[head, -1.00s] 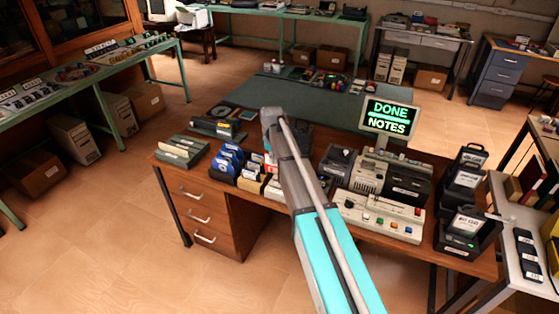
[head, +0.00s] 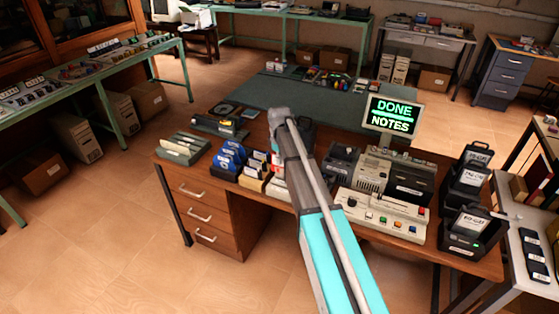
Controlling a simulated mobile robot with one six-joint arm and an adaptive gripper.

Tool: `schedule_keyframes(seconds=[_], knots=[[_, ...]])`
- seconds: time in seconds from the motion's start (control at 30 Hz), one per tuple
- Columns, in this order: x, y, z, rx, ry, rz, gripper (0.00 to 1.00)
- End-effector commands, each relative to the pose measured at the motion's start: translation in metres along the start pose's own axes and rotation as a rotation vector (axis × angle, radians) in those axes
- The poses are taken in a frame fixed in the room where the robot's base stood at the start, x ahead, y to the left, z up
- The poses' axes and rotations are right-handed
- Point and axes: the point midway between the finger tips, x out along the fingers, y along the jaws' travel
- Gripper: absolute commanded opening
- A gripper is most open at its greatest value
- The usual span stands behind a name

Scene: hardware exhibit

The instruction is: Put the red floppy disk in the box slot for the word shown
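A screen (head: 395,114) at the back of the wooden desk shows the words "DONE" and "NOTES" in green. Disk boxes stand on the desk's left half: one with blue disks (head: 229,157), one with dark fronts (head: 254,164) and a light one (head: 277,189) partly behind my arm. A small reddish patch (head: 275,160) shows beside my arm, but I cannot tell whether it is the red floppy disk. My arm's grey end (head: 281,118) is above the middle of the desk. The gripper's fingers are hidden or too unclear to read.
A control panel (head: 382,214) with coloured buttons and grey drive units (head: 371,173) stand right of my arm. Black stands with labelled cartridges (head: 468,228) are at the desk's right end. A file tray (head: 182,149) is at the left.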

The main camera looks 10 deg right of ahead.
Motion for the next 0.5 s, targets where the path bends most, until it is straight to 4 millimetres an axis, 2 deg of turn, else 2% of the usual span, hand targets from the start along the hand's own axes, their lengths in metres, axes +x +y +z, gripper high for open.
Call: schedule_keyframes(seconds=[0.27,0.5], knots=[[0.007,0.0,0.0,0.001,0.0,0.0,0.0],[0.023,0.001,0.001,0.001,0.0,0.0,0.0]])
